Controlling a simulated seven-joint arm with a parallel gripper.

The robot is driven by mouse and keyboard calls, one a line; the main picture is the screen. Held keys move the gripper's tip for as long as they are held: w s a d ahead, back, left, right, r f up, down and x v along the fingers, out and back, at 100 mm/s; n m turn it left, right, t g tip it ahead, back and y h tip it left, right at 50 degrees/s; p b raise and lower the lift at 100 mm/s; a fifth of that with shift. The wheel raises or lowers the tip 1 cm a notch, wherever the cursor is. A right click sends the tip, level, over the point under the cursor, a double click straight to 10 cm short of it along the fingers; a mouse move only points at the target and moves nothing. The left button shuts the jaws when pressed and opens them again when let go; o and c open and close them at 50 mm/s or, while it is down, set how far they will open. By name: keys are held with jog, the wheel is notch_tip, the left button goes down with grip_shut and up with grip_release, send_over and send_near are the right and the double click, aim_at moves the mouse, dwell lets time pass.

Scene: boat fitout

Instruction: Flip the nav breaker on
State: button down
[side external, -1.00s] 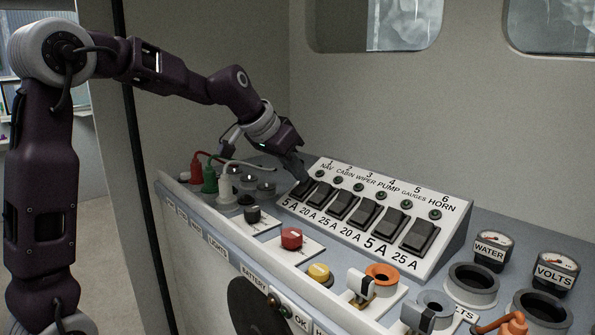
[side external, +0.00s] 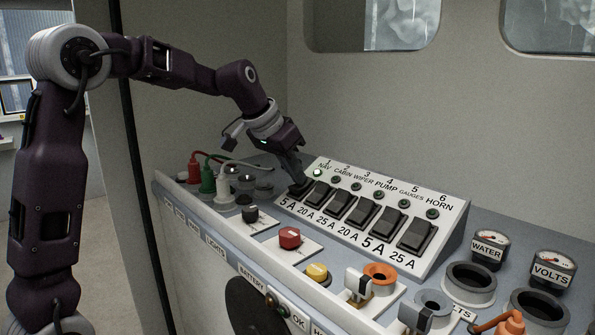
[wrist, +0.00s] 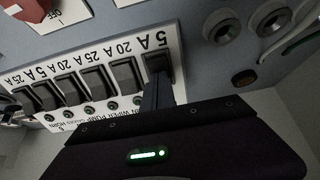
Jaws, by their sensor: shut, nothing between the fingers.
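The nav breaker (side external: 300,188) is the black rocker at the left end of the white breaker panel (side external: 452,222), under the label "1 NAV" and above "5 A". The small lamp (side external: 318,172) above it glows pale green. My gripper (side external: 297,180) is shut and empty, its fingertips down at the nav rocker and partly covering it. In the wrist view, the fingers (wrist: 158,90) reach to the nav rocker (wrist: 157,62) and appear to touch it.
Several other black rockers, such as the cabin one (side external: 318,194), stand in a row to the right with dark lamps. Red, green and white plugs with cables (side external: 208,180) stand close on the left. Knobs, including a red one (side external: 290,238), sit in front.

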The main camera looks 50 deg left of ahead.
jog(key=shift+s+f, duration=0.15)
jog(key=shift+s, duration=0.15)
jog(key=w+r+v, duration=0.1)
jog(key=v, duration=1.2)
jog(key=shift+r, duration=0.4)
jog(key=shift+w+d, duration=0.1)
jog(key=shift+d, duration=0.05)
jog(key=s+d+f, duration=0.3)
jog(key=s+f, duration=0.2)
jog(key=s, duration=0.3)
jog(key=s+d+f, duration=0.4)
jog(key=s+f, duration=0.2)
jog(key=s, duration=0.3)
jog(key=s+d+f+g, duration=0.1)
jog(key=s+d+f, duration=0.2)
jog(key=s+f, duration=0.3)
jog(key=s, duration=0.3)
jog(key=shift+d, duration=0.35)
